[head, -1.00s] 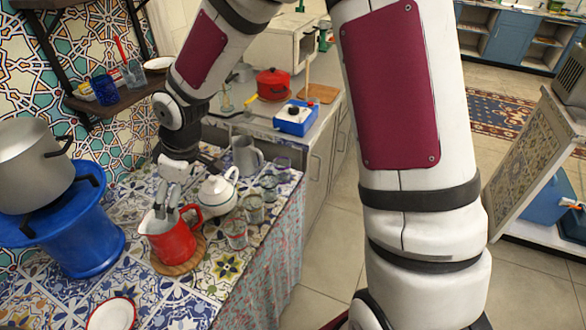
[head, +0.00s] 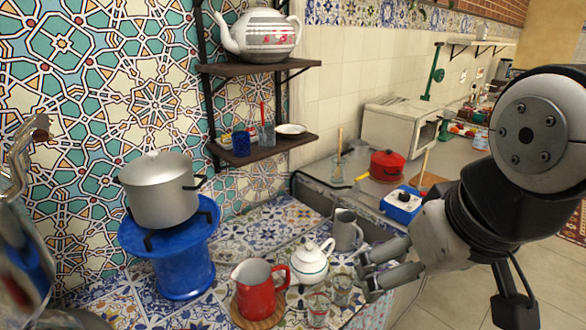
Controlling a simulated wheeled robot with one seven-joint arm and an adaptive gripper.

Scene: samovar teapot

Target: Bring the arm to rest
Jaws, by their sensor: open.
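My gripper (head: 366,276) is at the lower right in the head view, at the end of my bent arm. Its fingers are apart and nothing shows between them. It appears in front of the counter's right edge, beside the white teapot (head: 310,262) and the glasses. A red jug (head: 255,292) stands upright on a round wooden board (head: 240,318), to the left of the gripper and apart from it.
A grey jug (head: 345,232) and glasses (head: 341,288) stand close to the gripper. A silver pot (head: 160,190) sits on a blue stand (head: 180,268) at the left. A wall shelf (head: 262,150) holds cups. Open floor lies at the lower right.

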